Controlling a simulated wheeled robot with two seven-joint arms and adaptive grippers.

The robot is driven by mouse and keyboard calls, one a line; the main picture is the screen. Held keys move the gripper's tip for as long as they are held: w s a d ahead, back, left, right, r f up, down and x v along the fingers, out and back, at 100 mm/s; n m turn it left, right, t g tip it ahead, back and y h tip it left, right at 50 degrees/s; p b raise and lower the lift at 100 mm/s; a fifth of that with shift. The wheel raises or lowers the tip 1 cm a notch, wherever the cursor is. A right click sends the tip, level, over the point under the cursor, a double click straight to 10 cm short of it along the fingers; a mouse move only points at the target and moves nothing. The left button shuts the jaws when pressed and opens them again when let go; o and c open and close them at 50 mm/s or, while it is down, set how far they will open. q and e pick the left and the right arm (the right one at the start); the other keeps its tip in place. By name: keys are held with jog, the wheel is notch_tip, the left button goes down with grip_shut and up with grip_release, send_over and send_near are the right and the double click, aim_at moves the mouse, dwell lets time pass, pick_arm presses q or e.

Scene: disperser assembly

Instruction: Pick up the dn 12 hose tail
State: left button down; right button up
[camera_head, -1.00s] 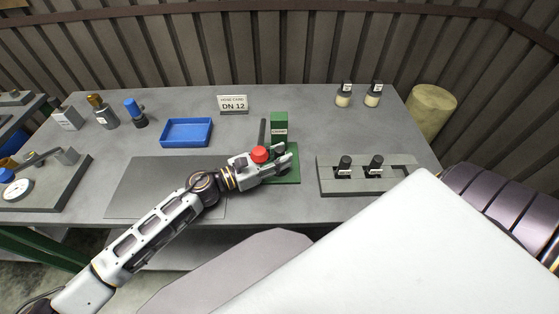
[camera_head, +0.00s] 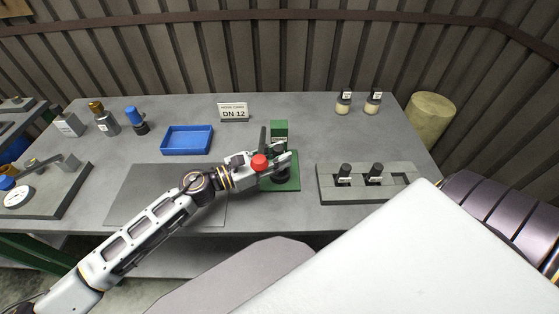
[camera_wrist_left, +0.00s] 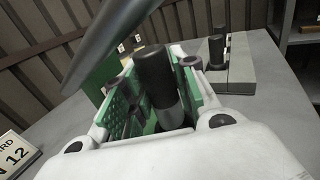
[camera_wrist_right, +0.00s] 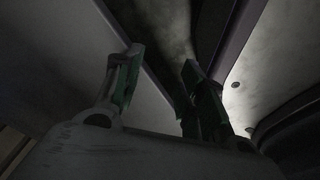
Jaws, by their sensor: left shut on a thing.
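My left gripper (camera_head: 284,163) reaches in front of the green press (camera_head: 280,129). In the left wrist view, its two fingers (camera_wrist_left: 150,97) are shut around an upright black cylinder (camera_wrist_left: 153,68) with a grey metal lower part. Whether this is the DN 12 hose tail I cannot read. The cylinder's lower end is hidden by the gripper's body. A sign reading DN 12 (camera_head: 233,112) stands at the back of the table. My right gripper (camera_wrist_right: 158,75) shows in the right wrist view, fingers apart and nothing between them. It does not show in the head view.
The press has a dark lever with a red knob (camera_head: 259,162) close to my left gripper. A grey holder (camera_head: 398,190) with two black-topped parts stands to the right. A blue tray (camera_head: 187,140) lies at left. The dark mat (camera_head: 150,190) is clear except for my arm.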

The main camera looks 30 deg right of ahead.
pick_arm(q)
jog(key=a, duration=0.6)
jog(key=a+b, duration=0.1)
jog(key=a, duration=0.2)
jog(key=shift+w+a+f, duration=0.2)
jog(key=shift+w+a, duration=0.05)
jog(key=shift+w, duration=0.15)
jog(key=a, duration=0.6)
jog(key=shift+w+b, duration=0.25)
jog(key=shift+b, duration=0.05)
jog(key=shift+a, duration=1.05)
pick_arm(e)
jog(key=shift+w+a+r, duration=0.15)
jog(key=shift+w+a, duration=0.35)
jog(key=shift+w, duration=0.3)
jog(key=shift+w+a+r, duration=0.15)
jog(key=shift+w+a, duration=0.35)
jog(key=shift+w, duration=0.3)
pick_arm(q)
jog(key=shift+w, duration=0.1)
pick_arm(e)
jog(key=shift+s+f, duration=0.15)
jog(key=shift+s, duration=0.15)
